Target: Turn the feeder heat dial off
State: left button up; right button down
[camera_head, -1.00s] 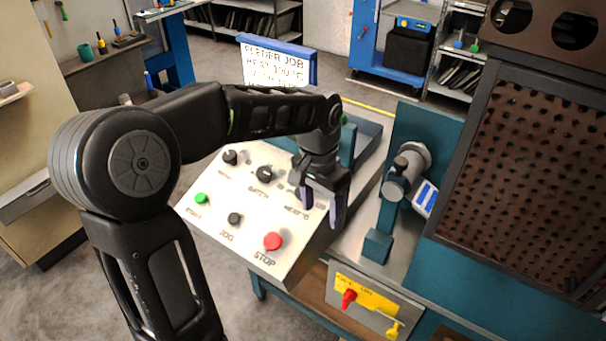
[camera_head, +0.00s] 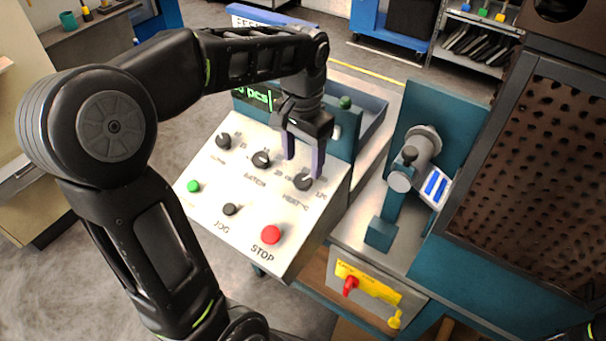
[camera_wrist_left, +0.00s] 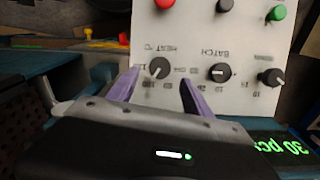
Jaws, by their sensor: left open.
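The feeder heat dial (camera_head: 303,182) is a black knob with a white pointer line at the right end of the dial row on the white sloped panel (camera_head: 240,190). In the left wrist view the heat dial (camera_wrist_left: 159,68) sits between the purple fingertips, marked "HEAT °C", with its pointer turned away from straight. My left gripper (camera_head: 304,170) is open above the panel, its fingers on either side of the dial's far side. Contact with the dial cannot be told. My right gripper is not in view.
The batch dial (camera_head: 260,159) and another dial (camera_head: 223,140) stand left of the heat dial. Below are a green button (camera_head: 194,186), a black jog button (camera_head: 229,209) and a red stop button (camera_head: 271,235). A green-lit display (camera_head: 262,96) stands behind the panel.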

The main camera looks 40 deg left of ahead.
aim_at(303, 179)
pick_arm(q)
notch_tip(303, 179, down, 6)
jog(key=shift+f, duration=0.1)
jog(key=shift+c, duration=0.3)
grip_shut()
dwell(0.5)
